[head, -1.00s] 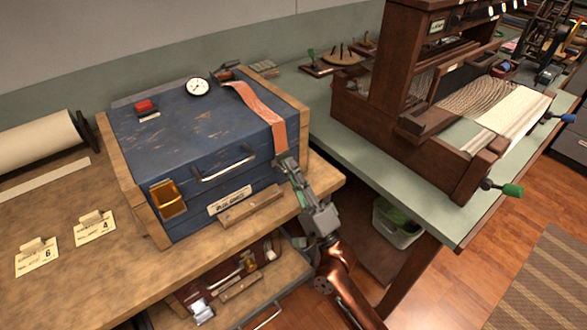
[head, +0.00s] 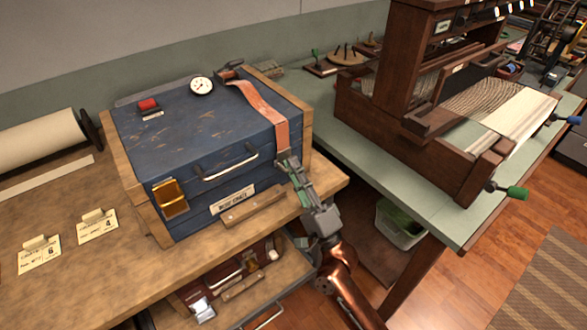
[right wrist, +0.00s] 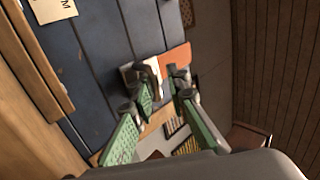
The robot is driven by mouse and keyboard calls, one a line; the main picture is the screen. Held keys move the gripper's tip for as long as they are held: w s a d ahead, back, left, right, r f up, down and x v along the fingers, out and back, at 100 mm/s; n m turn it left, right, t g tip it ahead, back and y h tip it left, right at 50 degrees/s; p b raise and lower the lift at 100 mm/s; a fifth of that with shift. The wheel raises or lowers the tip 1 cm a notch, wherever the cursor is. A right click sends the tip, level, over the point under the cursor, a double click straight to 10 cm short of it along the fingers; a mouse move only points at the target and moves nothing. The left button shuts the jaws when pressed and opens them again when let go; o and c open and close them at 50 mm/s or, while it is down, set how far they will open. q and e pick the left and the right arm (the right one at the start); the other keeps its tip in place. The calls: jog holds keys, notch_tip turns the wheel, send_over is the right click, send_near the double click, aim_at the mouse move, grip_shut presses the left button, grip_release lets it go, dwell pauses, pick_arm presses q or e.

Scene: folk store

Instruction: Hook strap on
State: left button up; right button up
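The orange strap (head: 262,104) runs from a dark bracket at the back of the blue chest (head: 190,130), over its lid and down the right of its front. In the right wrist view the strap (right wrist: 175,57) ends at a pale metal piece (right wrist: 150,70) against the blue front. My right gripper (head: 288,165) is at the strap's lower end. Whether a finger touches the metal piece I cannot tell. My left gripper is out of view.
A wooden workbench (head: 80,205) carries the chest, a paper roll (head: 40,138) and two cards. Below the chest front is an open drawer (head: 270,295) holding small items. A green table (head: 400,185) with a wooden loom (head: 400,75) stands at right.

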jog(key=shift+r, duration=0.1)
jog(key=v, duration=1.2)
dwell(0.5)
